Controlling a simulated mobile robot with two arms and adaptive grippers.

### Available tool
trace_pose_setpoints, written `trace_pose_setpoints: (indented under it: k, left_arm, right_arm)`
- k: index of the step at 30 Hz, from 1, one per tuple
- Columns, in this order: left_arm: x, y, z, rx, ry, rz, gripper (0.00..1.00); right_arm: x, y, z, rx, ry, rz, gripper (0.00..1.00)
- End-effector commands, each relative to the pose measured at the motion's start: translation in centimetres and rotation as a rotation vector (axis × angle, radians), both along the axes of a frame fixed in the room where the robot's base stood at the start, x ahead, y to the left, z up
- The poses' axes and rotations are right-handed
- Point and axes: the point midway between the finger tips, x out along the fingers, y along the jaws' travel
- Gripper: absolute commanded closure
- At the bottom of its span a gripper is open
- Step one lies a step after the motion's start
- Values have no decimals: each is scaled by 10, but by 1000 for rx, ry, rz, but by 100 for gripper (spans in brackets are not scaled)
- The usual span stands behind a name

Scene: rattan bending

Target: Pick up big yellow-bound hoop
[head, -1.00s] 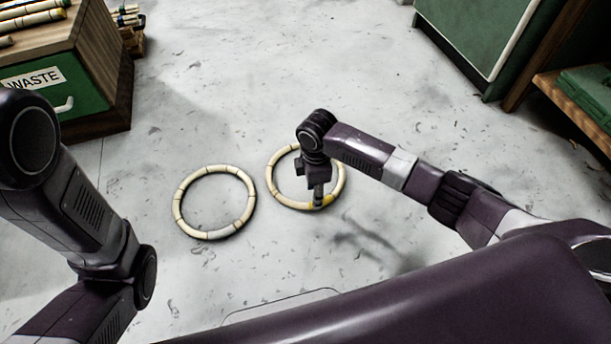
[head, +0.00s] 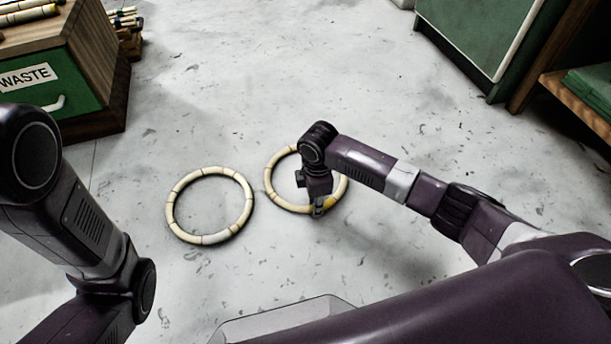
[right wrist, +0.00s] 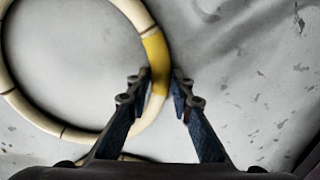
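The yellow-bound hoop (head: 268,184) lies on the floor near the centre of the head view. It is a pale segmented ring with a yellow band at its near right side. My right gripper (head: 318,210) points down at that band and hides part of the ring. In the right wrist view, the yellow band (right wrist: 157,58) runs between the two fingertips of my right gripper (right wrist: 160,84), one on each side. The fingers are apart, and the hoop looks not clamped. My left arm shows at the left, but its gripper is out of view.
A second pale hoop (head: 172,205), without a visible yellow band, lies on the floor to the left. A wooden crate labelled WASTE (head: 88,75) stands at the upper left. A green cabinet (head: 465,40) and a shelf (head: 575,100) stand at the upper right. The floor between is clear.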

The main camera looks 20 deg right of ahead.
Motion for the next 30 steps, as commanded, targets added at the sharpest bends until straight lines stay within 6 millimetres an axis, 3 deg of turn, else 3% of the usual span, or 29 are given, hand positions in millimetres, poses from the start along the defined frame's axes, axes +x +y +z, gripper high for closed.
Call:
trace_pose_setpoints:
  k: [5,19,26,30]
  left_arm:
    - [0,0,0,0,1,0,60]
    - [1,0,6,0,2,1,60]
    - [1,0,27,-1,3,1,60]
    - [2,0,49,0,4,1,60]
  right_arm:
    - [0,0,0,0,0,0,100]
    - [0,0,7,1,-1,0,100]
    - [1,0,34,1,-2,1,100]
    - [1,0,63,1,-2,0,100]
